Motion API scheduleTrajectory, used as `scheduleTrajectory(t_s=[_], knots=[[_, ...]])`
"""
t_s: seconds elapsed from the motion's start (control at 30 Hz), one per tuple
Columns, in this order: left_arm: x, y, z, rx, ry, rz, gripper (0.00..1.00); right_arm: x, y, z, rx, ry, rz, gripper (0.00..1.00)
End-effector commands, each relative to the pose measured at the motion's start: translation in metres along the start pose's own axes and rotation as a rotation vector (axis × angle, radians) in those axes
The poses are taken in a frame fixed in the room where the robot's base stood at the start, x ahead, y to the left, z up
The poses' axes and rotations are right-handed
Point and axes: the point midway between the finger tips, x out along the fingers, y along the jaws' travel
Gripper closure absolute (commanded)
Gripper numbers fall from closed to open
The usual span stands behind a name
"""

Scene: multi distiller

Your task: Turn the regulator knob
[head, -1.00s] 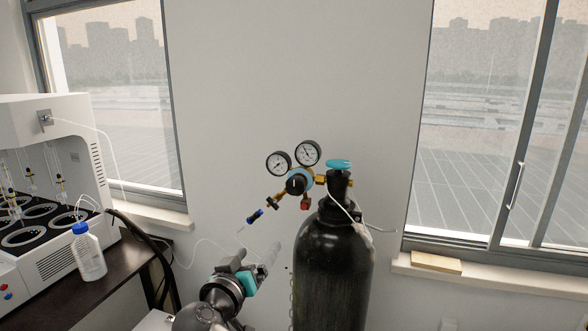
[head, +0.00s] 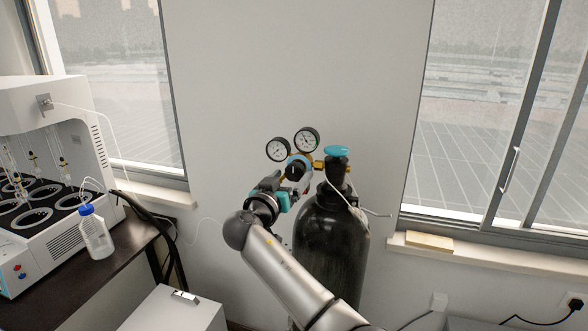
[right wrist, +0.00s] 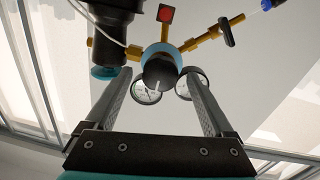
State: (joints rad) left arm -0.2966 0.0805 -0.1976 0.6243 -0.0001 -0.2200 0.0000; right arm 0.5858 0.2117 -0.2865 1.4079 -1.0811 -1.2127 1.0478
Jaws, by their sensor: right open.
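The regulator is blue and brass with two round white gauges (head: 306,139) and sits on the black gas cylinder (head: 325,240). Its black regulator knob (right wrist: 160,72) shows in the right wrist view, with a white mark on its face. My right gripper (head: 290,182) is in front of the regulator in the head view and partly hides the knob. In the right wrist view my right gripper (right wrist: 157,76) is open, with one finger on each side of the knob. I cannot tell whether the fingers touch it. My left gripper is not in view.
A turquoise valve handwheel (head: 337,150) tops the cylinder, close to the right of the regulator. A white distiller (head: 60,180) and a blue-capped bottle (head: 96,235) stand on a dark bench at left. A white box (head: 175,312) is at lower left.

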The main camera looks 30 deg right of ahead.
Motion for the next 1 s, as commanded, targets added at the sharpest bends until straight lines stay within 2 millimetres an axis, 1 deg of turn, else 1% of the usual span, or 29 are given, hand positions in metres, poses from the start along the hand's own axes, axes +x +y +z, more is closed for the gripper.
scheduleTrajectory(t_s=[0.03,0.1,0.23,0.4,0.6,0.67,1.0], knots=[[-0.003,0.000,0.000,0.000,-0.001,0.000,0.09,0.007,0.001,-0.002,-0.003,0.001,0.002,0.12],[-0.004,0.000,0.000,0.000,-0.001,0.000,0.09,0.013,0.000,-0.001,-0.002,0.002,0.002,0.12],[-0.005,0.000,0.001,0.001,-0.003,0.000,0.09,0.021,0.000,-0.001,-0.002,0.001,0.001,0.12],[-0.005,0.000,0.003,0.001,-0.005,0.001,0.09,0.025,0.000,0.000,0.000,0.001,0.000,0.12],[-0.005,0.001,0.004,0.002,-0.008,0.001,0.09,0.025,0.000,0.000,-0.001,0.001,0.000,0.12],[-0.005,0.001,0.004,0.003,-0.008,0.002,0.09,0.025,0.000,0.000,-0.001,0.001,0.000,0.18],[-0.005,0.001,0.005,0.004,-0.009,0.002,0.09,0.025,0.000,0.000,-0.001,0.000,0.000,0.56]])
